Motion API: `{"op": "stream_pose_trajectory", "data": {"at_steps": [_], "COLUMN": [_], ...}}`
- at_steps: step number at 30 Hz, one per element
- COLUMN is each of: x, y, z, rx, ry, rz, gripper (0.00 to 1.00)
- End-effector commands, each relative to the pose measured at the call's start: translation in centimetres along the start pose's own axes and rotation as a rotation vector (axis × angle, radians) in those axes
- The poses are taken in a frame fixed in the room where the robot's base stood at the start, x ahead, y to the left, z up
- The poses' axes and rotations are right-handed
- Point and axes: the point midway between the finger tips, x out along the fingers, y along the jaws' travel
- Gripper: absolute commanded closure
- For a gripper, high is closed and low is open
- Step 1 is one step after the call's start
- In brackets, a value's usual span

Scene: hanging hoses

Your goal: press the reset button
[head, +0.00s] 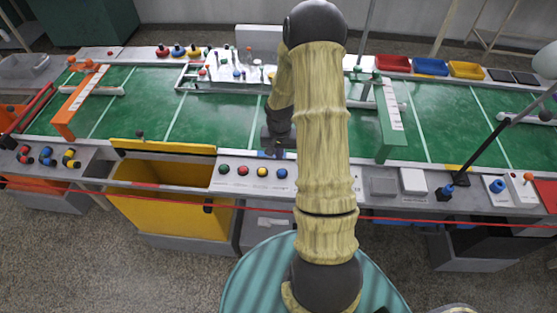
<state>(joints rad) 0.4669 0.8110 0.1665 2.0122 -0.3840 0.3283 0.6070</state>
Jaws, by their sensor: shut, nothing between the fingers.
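A row of round push buttons sits on the grey front panel in the head view: a green button (224,169), a red button (243,170), a yellow button (262,172) and a blue button (281,173). I cannot read a label that tells which one is the reset button. My gripper (278,153) is shut and empty. It points down just behind the blue button in the picture, and appears to be above the panel; its exact height is hard to judge. My arm hides the panel to the right of the blue button.
A green conveyor belt (230,115) runs behind the panel. A yellow bin (170,208) stands open at the front left. An orange gate (80,100) and a green gate (389,118) cross the belt. A red cord (440,222) runs along the front. A black post (480,155) rises at right.

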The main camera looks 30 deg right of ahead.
Motion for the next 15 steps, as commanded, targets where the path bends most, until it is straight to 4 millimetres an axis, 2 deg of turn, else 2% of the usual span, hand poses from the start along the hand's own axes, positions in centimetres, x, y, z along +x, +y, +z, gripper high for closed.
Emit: {"op": "stream_pose_trajectory", "data": {"at_steps": [3, 9, 15], "x": [-2.2, -5.3, -6.5], "y": [-0.1, -0.3, -0.3], "z": [-0.2, -0.1, -0.1], "rx": [0.0, -0.005, -0.007], "ry": [0.006, 0.004, 0.001], "rz": [-0.002, -0.001, -0.001], "gripper": [1.0, 1.0, 1.0]}}
